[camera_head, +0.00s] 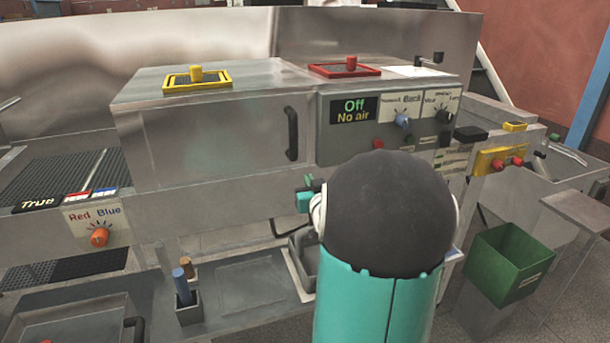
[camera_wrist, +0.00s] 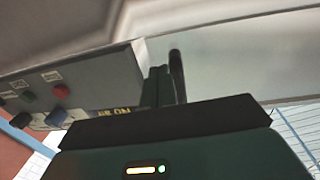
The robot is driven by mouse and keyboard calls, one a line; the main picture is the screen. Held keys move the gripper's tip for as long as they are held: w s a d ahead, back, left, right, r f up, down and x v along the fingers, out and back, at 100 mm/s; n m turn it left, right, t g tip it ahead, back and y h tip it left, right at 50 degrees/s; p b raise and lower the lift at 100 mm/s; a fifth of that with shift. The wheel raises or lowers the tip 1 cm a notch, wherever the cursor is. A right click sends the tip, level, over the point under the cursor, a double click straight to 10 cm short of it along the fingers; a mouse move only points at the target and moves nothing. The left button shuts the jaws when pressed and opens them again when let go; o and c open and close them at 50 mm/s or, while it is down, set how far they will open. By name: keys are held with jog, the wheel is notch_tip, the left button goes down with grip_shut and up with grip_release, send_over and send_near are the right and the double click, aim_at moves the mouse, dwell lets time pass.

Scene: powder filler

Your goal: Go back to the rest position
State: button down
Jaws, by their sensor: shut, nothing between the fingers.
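My arm fills the middle of the head view with a large dark round joint and a teal link. My gripper (camera_head: 308,193) shows only in part as a small teal and dark piece left of that joint, in front of the machine below its door handle. In the wrist view my gripper (camera_wrist: 160,86) shows dark narrow fingers above its black and green body. It is shut with nothing held. The rest of the gripper is hidden behind my arm in the head view.
The steel machine has a closed door with a black handle (camera_head: 291,133) and a display (camera_head: 354,111) reading "Off No air". Yellow (camera_head: 197,78) and red (camera_head: 344,69) framed lids sit on top. A green bin (camera_head: 503,264) stands right. A blue-topped peg (camera_head: 182,285) stands lower left.

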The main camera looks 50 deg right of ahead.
jog(key=a+r+n+g+y, duration=0.25)
jog(key=a+g+y, duration=0.2)
jog(key=a, duration=1.95)
jog(key=s+a+f+n+g+y, duration=0.1)
jog(key=s+a+n+g+y, duration=0.1)
jog(key=s+a, duration=0.5)
jog(key=s+a+f+n+g+y, duration=0.2)
jog(key=s+a+y, duration=0.2)
jog(key=a, duration=0.9)
jog(key=s, duration=0.3)
jog(key=shift+s+a+g, duration=0.2)
jog(key=shift+g, duration=0.15)
jog(key=shift+d, duration=0.25)
